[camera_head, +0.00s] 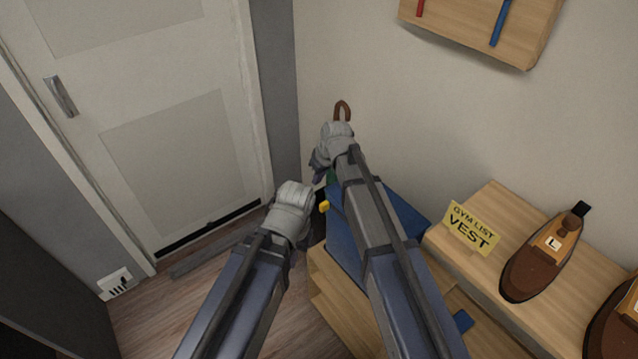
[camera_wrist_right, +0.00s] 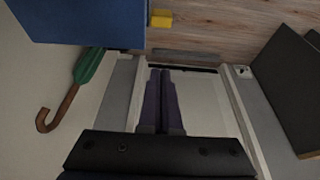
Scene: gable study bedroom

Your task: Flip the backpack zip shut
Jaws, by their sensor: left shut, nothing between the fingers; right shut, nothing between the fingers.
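A green umbrella (camera_wrist_right: 90,62) with a brown hooked handle stands near the wall by the backpack. The bench (camera_head: 490,205) at right holds a yellow "GYM LIST VEST" card (camera_head: 470,229) and brown shoes (camera_head: 540,260). A white door (camera_head: 150,110) is at left, with open floor before it.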

